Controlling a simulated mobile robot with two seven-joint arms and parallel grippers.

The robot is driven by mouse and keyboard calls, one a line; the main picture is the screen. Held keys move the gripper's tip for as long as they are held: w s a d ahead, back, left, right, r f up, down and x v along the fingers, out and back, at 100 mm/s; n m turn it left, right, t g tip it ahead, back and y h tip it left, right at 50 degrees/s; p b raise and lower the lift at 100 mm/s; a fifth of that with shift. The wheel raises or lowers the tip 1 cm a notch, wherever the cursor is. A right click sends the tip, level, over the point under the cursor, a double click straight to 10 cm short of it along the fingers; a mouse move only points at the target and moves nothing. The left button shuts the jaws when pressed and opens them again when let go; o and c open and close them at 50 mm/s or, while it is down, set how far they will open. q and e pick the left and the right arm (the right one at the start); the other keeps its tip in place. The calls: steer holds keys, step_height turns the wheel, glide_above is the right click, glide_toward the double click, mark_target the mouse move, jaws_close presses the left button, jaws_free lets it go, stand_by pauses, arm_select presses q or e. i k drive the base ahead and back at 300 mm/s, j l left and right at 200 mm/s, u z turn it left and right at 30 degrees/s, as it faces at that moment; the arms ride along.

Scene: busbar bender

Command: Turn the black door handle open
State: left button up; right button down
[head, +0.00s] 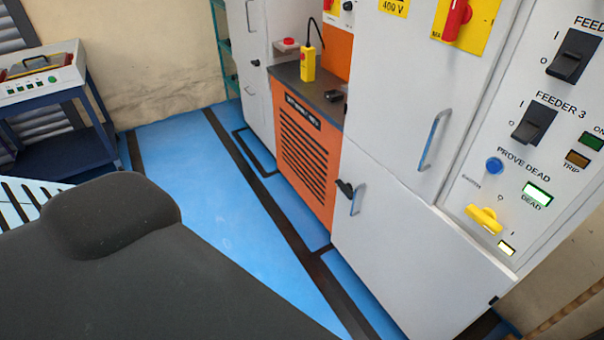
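A small black handle (345,187) sticks out at the upper left of the lower white cabinet door (400,245), close to the orange unit. A grey metal pull (356,198) is just right of it on the same door. The door looks shut, its face flush with the cabinet. Neither of my grippers shows in the head view, so nothing is seen touching the handle.
An orange unit (305,160) with a dark top stands left of the white cabinet. Black feeder switches (534,122) and a yellow knob (484,218) are at right. A blue cart (60,125) stands at left. The blue floor (200,180) between is clear.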

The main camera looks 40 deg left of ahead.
mark_target(346, 187)
steer(key=u, duration=0.8)
steer(key=i+l+z, duration=0.15)
steer(key=i, duration=0.3)
steer(key=i+z, duration=0.15)
steer(key=i, duration=0.25)
